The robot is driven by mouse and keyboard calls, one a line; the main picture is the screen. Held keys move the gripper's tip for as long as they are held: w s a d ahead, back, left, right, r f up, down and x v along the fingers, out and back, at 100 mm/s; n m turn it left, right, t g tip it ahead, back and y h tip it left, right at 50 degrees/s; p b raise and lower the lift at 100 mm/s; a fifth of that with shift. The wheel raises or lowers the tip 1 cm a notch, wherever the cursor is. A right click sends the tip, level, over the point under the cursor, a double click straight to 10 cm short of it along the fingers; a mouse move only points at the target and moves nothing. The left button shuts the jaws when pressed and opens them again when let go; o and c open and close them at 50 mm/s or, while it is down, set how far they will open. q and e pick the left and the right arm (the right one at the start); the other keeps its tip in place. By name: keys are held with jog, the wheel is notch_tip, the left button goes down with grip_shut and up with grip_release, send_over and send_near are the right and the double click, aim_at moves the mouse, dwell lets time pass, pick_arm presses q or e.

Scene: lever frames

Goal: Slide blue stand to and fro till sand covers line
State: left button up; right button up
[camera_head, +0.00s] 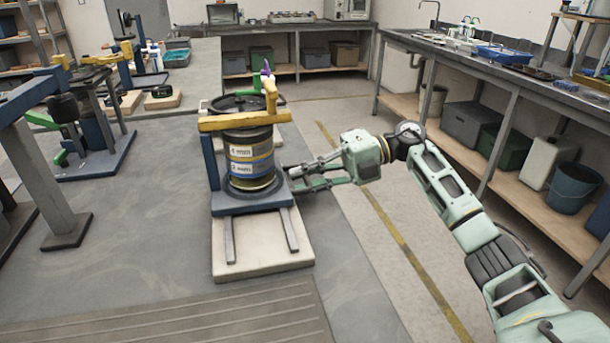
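The blue stand (226,203) sits on two dark rails (290,230) over a pale base board (262,262) on the grey table. It carries an upright cylinder (249,152) with blue and white label bands, under a yellow crossbar (235,121). No sand or line can be made out at this size. My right gripper (290,179) reaches in from the right, its two fingers apart at the stand's right edge. Whether they clamp the stand or only touch it is unclear. My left gripper is not in view.
Other lever frames (95,145) stand on the table at the left and far left. A bench (500,85) with trays and lower-shelf bins runs along the right, across an aisle with a yellow floor line. A ribbed mat (180,322) lies in front; the table between is clear.

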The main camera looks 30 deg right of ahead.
jog(key=o, duration=0.5)
jog(key=shift+w+d, duration=0.1)
jog(key=shift+w, duration=0.05)
jog(key=shift+c, duration=0.2)
jog(key=v, duration=1.2)
